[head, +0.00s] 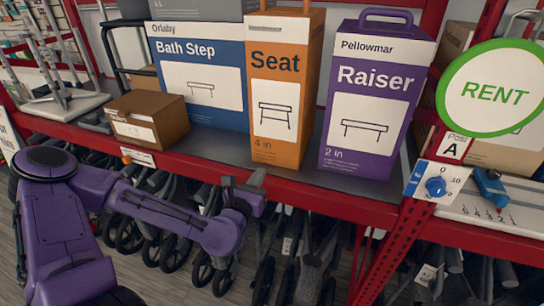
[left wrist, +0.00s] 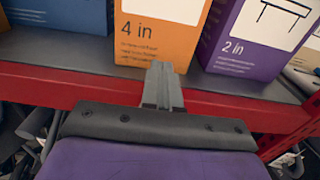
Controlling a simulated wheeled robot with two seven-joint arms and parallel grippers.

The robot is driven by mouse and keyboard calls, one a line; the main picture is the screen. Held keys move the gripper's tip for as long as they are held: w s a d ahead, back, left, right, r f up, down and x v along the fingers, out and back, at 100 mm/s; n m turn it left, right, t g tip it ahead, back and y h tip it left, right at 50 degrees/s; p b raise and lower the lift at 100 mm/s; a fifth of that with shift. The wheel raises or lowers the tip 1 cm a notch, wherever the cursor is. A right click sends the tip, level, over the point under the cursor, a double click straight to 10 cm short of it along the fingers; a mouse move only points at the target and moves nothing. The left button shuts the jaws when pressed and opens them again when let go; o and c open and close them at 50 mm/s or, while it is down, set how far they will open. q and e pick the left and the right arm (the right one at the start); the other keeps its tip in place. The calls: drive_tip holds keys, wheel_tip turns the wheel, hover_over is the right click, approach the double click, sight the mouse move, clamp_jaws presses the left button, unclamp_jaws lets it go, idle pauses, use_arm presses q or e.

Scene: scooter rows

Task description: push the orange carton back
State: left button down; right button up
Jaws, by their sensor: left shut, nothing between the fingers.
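The orange carton (head: 278,90), marked "Seat" and "4 in", stands upright on the grey shelf between a blue and a purple carton. Its front sits close to the shelf's red front edge and farther forward than the blue carton's front. My left gripper (head: 257,178) is in front of the shelf edge, below the carton's lower front. In the left wrist view the shut, empty fingers (left wrist: 163,72) overlap the bottom of the orange carton (left wrist: 158,38); I cannot tell whether they touch it. My right gripper is not in view.
The blue "Bath Step" carton (head: 200,85) stands left, the purple "Raiser" carton (head: 372,95) right. A small brown box (head: 148,120) is farther left. The red shelf beam (head: 340,200) runs in front, with folded wheeled frames below. A green "RENT" sign (head: 494,90) hangs right.

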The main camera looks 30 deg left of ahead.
sight(276, 148)
use_arm(q)
drive_tip(key=b+x, duration=0.3)
drive_tip(key=x, duration=0.7)
drive_tip(key=shift+w+f, duration=0.15)
drive_tip(key=shift+w, duration=0.05)
drive_tip(key=shift+w+a, duration=0.15)
drive_tip(key=shift+w, duration=0.45)
